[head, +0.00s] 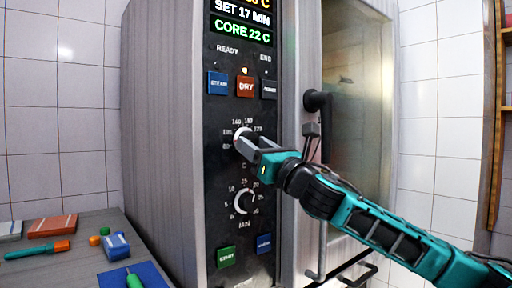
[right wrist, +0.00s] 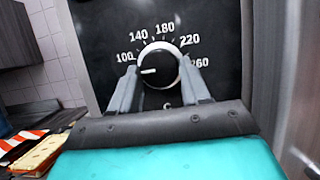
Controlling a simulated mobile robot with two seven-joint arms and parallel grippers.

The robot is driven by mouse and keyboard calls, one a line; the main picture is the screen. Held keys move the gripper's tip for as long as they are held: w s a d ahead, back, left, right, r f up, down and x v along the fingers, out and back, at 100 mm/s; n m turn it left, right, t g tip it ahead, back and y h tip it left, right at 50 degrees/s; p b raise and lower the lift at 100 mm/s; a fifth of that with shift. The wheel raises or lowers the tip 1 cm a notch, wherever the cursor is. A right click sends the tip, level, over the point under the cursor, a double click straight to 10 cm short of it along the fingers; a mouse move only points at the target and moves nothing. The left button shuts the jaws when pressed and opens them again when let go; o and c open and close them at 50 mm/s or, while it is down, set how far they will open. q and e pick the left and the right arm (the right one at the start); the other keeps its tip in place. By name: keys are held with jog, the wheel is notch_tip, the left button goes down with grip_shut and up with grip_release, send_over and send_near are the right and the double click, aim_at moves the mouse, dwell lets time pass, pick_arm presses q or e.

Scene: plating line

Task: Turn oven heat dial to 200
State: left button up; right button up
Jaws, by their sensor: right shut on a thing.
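The oven's heat dial (right wrist: 160,66) is a round black knob with a pale rim on the black control panel (right wrist: 105,30). Its white mark points left, slightly below the line to the 100 label. The labels 100, 140, 180, 220 and 260 show around it; the lower left is hidden by a finger. My right gripper (right wrist: 160,88) has its two fingers on either side of the dial and is shut on it. In the head view the gripper (head: 246,146) covers most of the dial (head: 238,133). My left gripper is not in view.
Above are blue, red and dark buttons and a display (head: 243,22) reading SET 17 MIN and CORE 22 C. The oven door handle (head: 318,101) stands close right of my gripper. A counter (head: 75,255) holds small items.

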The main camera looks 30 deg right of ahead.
jog(key=shift+c, duration=1.3)
jog(key=shift+m, duration=0.3)
